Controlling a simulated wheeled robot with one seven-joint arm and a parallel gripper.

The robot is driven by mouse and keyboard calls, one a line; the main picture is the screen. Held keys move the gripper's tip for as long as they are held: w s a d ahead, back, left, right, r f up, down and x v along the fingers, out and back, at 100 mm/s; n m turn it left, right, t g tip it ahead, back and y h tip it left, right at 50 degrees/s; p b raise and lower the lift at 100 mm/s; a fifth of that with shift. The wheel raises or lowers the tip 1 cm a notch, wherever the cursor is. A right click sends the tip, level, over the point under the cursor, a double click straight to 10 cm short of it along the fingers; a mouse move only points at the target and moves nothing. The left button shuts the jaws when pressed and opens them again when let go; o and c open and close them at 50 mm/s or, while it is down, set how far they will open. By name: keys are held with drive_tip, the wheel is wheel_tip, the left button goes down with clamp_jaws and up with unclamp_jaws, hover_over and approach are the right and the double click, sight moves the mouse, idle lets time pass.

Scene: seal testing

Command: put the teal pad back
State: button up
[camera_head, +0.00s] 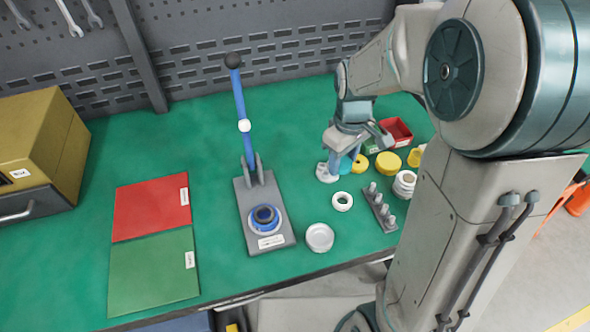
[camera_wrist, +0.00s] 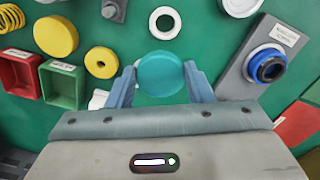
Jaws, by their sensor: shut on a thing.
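The teal pad (camera_wrist: 160,74) is a round disc held between the two fingers of my gripper (camera_wrist: 160,86) in the wrist view. In the head view only a bit of the teal pad (camera_head: 346,165) shows past my gripper (camera_head: 341,168), which hangs over the back right of the green mat. Whether the pad touches the mat is unclear.
The lever press (camera_head: 270,225) stands left of my gripper. Yellow discs (camera_head: 388,163), a red bin (camera_head: 398,133) and a green bin (camera_wrist: 62,85) are close by. Red and green sheets (camera_head: 152,265) lie left.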

drive_tip(key=shift+w+a, duration=0.1)
drive_tip(key=shift+a, duration=0.1)
drive_tip(key=p, duration=0.1)
hover_over(297, 179)
wheel_tip(297, 179, down, 7)
drive_tip(key=shift+r, duration=0.2)
drive_tip(key=shift+f, duration=2.05)
drive_tip(key=shift+f, duration=0.2)
drive_tip(key=o, duration=1.1)
drive_tip(key=shift+c, duration=0.2)
